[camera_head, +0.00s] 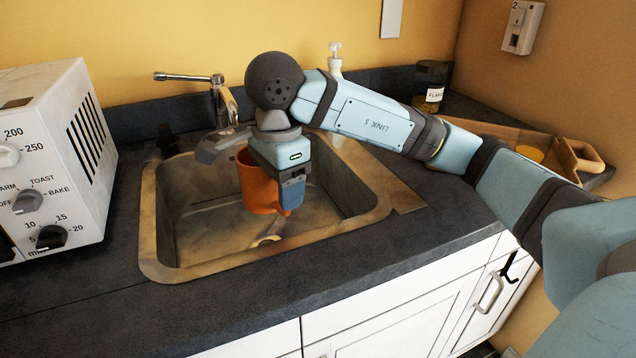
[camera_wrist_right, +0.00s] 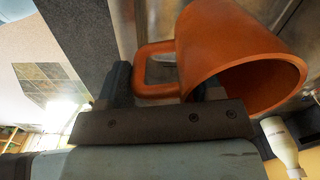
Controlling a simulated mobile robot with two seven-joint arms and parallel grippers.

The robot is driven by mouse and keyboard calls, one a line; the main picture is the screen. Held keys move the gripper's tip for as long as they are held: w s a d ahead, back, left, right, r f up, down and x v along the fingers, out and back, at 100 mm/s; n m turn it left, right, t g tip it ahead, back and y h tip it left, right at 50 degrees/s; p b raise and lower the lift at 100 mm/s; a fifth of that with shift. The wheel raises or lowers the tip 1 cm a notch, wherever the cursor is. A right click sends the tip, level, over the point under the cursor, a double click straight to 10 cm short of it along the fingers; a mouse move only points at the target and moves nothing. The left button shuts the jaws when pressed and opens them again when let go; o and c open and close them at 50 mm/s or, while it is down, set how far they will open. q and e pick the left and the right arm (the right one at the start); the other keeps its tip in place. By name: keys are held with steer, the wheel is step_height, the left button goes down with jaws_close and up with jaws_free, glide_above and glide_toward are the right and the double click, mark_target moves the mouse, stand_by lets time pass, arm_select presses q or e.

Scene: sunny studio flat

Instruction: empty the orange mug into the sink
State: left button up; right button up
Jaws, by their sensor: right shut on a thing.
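The orange mug (camera_head: 259,184) hangs over the sink basin (camera_head: 205,225) in the head view, partly hidden by my right gripper (camera_head: 291,190). My right gripper is shut on the mug's handle. In the right wrist view the mug (camera_wrist_right: 215,50) fills the upper right, with its handle (camera_wrist_right: 155,72) between the fingers. Its mouth faces the lower right of that view. I see no liquid in the visible part of the inside or pouring out, and I cannot tell the exact tilt. My left gripper is not in view.
A tap (camera_head: 228,108) stands behind the sink. A white toaster oven (camera_head: 55,150) is on the left of the dark counter (camera_head: 110,290). A dark labelled jar (camera_head: 431,88) and a wooden tray (camera_head: 490,131) are at the back right. The front counter strip is clear.

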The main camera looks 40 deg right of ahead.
mark_target(253, 175)
steer(key=shift+a+r+p, duration=0.5)
steer(key=shift+a+r, duration=0.4)
steer(key=shift+a, duration=0.15)
steer(key=shift+a+r+p, duration=0.5)
steer(key=shift+a+r, duration=0.35)
steer(key=shift+a, duration=0.2)
